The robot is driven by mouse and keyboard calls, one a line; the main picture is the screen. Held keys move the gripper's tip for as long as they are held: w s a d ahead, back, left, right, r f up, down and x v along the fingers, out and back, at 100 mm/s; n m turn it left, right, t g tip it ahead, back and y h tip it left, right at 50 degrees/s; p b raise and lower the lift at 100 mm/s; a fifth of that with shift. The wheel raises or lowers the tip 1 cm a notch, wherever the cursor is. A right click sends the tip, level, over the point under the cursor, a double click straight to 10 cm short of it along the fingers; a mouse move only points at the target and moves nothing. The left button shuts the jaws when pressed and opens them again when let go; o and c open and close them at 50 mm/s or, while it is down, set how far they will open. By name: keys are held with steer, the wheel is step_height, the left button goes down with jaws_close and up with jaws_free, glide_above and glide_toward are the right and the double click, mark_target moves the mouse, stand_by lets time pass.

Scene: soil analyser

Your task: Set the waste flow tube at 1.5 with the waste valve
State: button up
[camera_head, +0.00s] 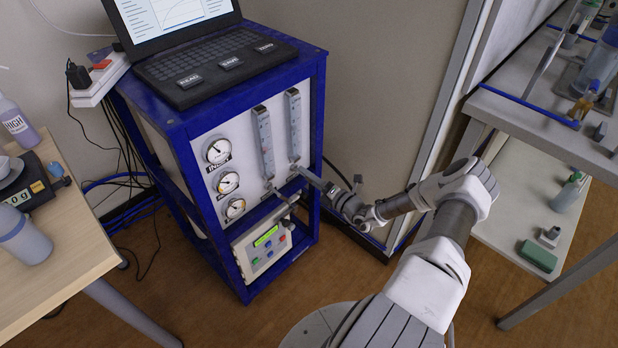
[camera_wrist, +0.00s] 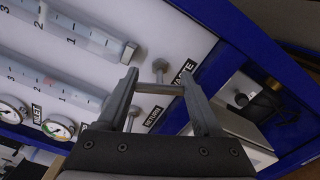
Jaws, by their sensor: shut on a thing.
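The waste flow tube (camera_head: 294,125) is the right one of two clear upright tubes on the white panel. In the wrist view it is the upper tube (camera_wrist: 85,35), with marks 1 and 2 in sight; I cannot read its float level. The waste valve (camera_wrist: 160,88), beside the WASTE label, has a stem on the panel and a slim crossbar handle. My gripper (camera_wrist: 158,84) is shut on this handle, one finger at each end. In the head view my gripper (camera_head: 298,169) reaches the panel below the tube, and the valve is mostly hidden.
The return flow tube (camera_head: 263,143) is to the left, with the return valve (camera_wrist: 132,112) close to my finger. A laptop (camera_head: 200,70) sits on top.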

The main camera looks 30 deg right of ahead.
steer(key=shift+f+m, duration=0.1)
steer(key=shift+m, duration=1.1)
steer(key=o, duration=1.4)
steer(key=shift+c, duration=0.2)
steer(key=p+v, duration=0.2)
steer(key=v, duration=1.5)
steer(key=shift+s+p, duration=0.25)
steer(key=shift+p, duration=0.1)
